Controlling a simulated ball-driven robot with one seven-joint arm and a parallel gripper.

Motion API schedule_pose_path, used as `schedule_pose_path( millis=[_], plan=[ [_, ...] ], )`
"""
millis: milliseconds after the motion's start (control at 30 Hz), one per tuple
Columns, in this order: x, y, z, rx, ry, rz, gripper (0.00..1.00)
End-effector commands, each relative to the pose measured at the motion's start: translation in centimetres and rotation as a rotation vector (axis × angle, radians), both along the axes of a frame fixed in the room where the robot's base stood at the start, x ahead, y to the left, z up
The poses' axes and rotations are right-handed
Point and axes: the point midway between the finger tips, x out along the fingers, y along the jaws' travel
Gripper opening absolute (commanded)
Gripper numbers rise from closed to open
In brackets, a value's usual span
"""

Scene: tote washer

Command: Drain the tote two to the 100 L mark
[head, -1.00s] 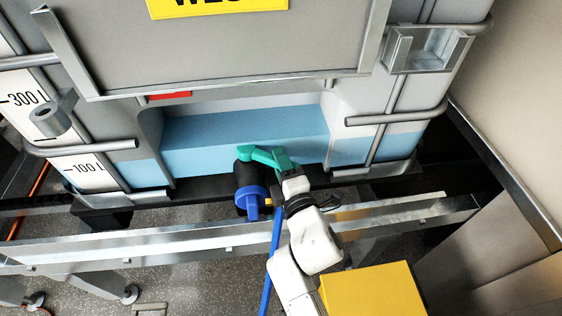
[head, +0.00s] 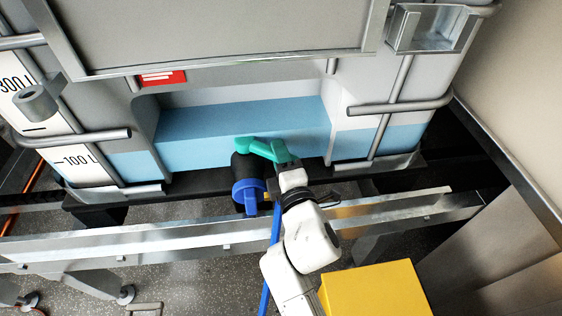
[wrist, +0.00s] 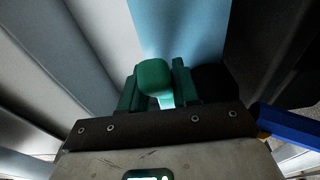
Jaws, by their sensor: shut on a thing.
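The tote (head: 230,38) is a grey-white caged tank with light blue liquid (head: 245,120) showing in its lower part. At left, a white scale (head: 82,172) carries a 100 L mark and a 300 L mark. The liquid's top edge looks close to the 100 L mark; I cannot tell the exact gap. The outlet valve has a black body (head: 243,168), a blue cap (head: 248,192) and a green handle (head: 252,146). My gripper (head: 279,152) is shut on the handle, whose green end (wrist: 153,76) shows between my fingers in the wrist view.
A blue hose (head: 268,262) runs down beside my arm. A metal rail (head: 140,241) crosses in front below the tote. A yellow box (head: 372,290) stands at lower right. A red label (head: 163,78) is on the tote, and a steel holder (head: 425,30) at upper right.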

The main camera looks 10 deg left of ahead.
Motion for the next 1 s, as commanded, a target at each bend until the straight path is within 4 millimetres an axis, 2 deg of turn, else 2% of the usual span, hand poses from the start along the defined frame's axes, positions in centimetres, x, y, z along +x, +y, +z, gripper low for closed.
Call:
schedule_pose_path(
  millis=[33,767,800,1000],
  plan=[
    [-0.11,0.33,-0.77,-0.003,0.0,-0.005,0.0],
    [-0.94,0.43,-0.09,0.005,0.001,-0.069,0.0],
    [-0.94,0.44,-0.1,0.005,0.001,-0.069,0.31],
    [-0.88,0.31,-0.05,0.005,0.0,-0.071,0.5]
  ],
)
